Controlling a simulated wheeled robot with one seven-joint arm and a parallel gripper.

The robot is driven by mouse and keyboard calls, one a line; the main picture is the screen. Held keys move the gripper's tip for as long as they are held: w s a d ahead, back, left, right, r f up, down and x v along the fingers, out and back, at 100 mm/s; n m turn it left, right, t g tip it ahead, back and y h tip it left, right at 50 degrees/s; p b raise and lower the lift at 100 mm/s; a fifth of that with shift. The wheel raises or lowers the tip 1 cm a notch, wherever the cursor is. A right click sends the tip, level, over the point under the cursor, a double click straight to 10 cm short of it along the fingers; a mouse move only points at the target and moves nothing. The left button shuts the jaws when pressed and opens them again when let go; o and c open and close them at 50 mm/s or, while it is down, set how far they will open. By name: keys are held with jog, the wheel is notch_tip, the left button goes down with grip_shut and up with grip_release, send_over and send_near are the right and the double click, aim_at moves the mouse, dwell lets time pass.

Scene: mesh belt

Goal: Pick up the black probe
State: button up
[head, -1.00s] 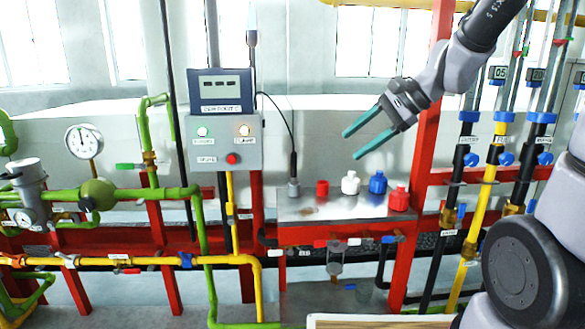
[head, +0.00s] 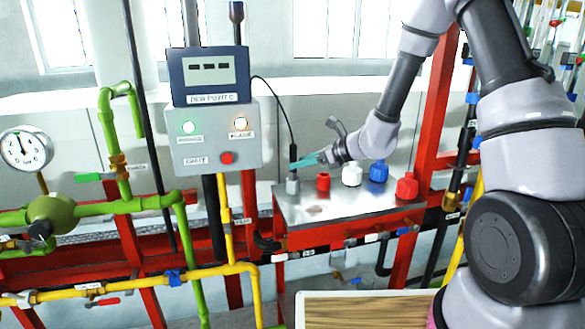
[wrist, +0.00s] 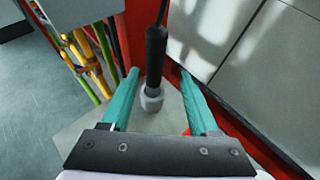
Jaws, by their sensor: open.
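The black probe (head: 293,155) stands upright in a small grey holder (head: 292,185) at the left end of the metal shelf. A thin black cable runs from its top to the dew point meter. My gripper (head: 300,163) is at the probe's height, with its teal fingers pointing left at it. In the wrist view the probe (wrist: 156,58) rises between the two open fingers of my gripper (wrist: 160,80), nearer the left one. I see a gap on each side. The holder (wrist: 152,98) shows below it.
A red bottle (head: 323,181), a white bottle (head: 352,174), a blue bottle (head: 378,171) and another red bottle (head: 406,186) stand on the metal shelf (head: 345,208). The dew point meter (head: 209,75) sits on a grey control box (head: 216,135) to the left. Pipes run below.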

jog(key=shift+s+a+r+x, duration=0.1)
jog(key=shift+x, duration=0.9)
jog(key=shift+s+a+r+x, duration=0.1)
jog(key=shift+x, duration=0.9)
jog(key=shift+s+a+r+x, duration=0.1)
jog(key=shift+x, duration=0.9)
grip_shut()
